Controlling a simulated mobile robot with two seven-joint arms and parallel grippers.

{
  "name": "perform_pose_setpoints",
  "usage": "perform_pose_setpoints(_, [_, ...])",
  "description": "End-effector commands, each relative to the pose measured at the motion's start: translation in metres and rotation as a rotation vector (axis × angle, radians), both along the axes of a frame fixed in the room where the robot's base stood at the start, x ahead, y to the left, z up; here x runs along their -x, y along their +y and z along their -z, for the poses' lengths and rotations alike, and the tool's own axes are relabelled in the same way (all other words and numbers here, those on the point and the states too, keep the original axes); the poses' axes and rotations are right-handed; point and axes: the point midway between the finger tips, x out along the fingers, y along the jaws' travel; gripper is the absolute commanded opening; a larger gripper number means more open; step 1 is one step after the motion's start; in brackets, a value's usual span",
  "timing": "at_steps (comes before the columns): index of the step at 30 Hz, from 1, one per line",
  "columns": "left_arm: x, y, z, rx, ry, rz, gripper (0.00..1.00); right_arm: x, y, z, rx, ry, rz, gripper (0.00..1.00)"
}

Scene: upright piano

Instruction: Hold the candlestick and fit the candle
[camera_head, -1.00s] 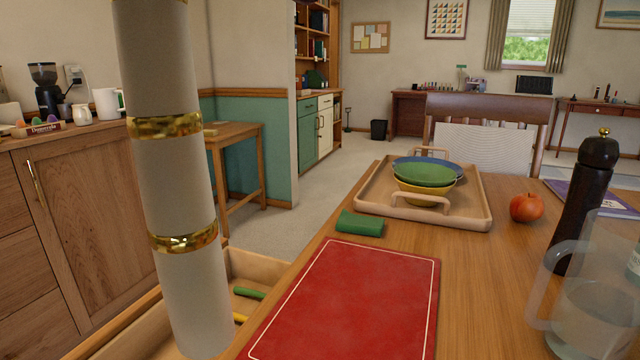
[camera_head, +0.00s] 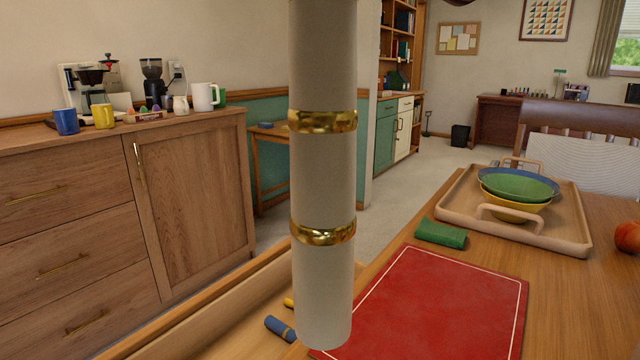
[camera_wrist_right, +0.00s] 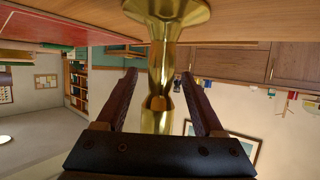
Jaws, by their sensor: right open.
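A shiny brass candlestick (camera_wrist_right: 158,60) shows in the right wrist view, where the room appears upside down. Its flared foot (camera_wrist_right: 168,10) is at the top of that picture, at a wooden surface. My right gripper (camera_wrist_right: 159,80) is open, with one dark finger on each side of the candlestick's stem. I cannot tell whether either finger touches it. The candlestick does not show in the head view. I see no object that is clearly the candle. My left gripper is not in view.
In the head view, my grey, gold-ringed arm link hides the middle. A red mat (camera_head: 440,305), green cloth (camera_head: 440,232) and tray (camera_head: 570,232) with bowls lie on the table. An open drawer (camera_head: 215,318) at its left holds a blue cylinder (camera_head: 280,328). A sideboard (camera_head: 190,200) stands left.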

Motion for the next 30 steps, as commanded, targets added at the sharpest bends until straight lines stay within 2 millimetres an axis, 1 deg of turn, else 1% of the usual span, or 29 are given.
perform_pose_setpoints(7, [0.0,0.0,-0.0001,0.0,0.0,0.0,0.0,-0.0008,0.0002,0.0,-0.001,0.0,0.0,0.69])
perform_pose_setpoints(8, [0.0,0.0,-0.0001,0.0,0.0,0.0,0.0,-0.0008,0.0002,0.0,-0.001,-0.001,0.0,0.67])
perform_pose_setpoints(26, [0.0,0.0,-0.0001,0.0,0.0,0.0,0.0,-0.0005,0.0002,0.0,0.0,-0.001,0.0,0.0])
perform_pose_setpoints(30, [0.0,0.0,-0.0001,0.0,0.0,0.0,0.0,-0.0005,0.0002,-0.0001,0.0,-0.001,0.0,0.0])
